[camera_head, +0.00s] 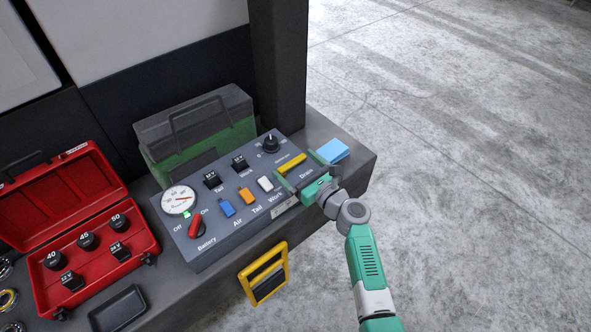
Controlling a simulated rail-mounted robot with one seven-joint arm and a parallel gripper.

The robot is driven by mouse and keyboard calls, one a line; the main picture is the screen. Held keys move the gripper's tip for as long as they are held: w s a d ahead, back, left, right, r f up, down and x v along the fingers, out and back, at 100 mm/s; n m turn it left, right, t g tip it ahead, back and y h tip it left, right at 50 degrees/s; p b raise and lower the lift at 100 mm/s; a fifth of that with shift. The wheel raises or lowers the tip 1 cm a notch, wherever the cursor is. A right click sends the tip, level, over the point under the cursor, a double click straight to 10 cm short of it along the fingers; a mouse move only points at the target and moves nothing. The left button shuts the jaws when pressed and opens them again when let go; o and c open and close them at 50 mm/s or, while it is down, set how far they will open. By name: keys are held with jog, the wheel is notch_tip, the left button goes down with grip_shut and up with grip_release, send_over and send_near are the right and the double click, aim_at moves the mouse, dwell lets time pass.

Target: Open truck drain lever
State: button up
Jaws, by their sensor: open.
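The control panel (222,212) lies on the bench and bears a yellow lever (291,163) near its right end, above the label "Drain". My green and grey gripper (296,166) is at this right end, with its jaws open. The yellow lever shows at the fingertips, between the two spread fingers. I cannot tell whether a finger touches it. Part of the panel around the label is hidden by the gripper.
Beside the lever are a black knob (270,144), blue (226,208), orange (246,196) and white (265,184) switches, and a red battery lever (195,226). A gauge (179,200), red toolbox (68,225) and green case (195,135) stand left or behind. Blue pad (333,150) is right.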

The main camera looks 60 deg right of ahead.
jog(key=shift+w+d, duration=0.15)
jog(key=shift+w, duration=0.3)
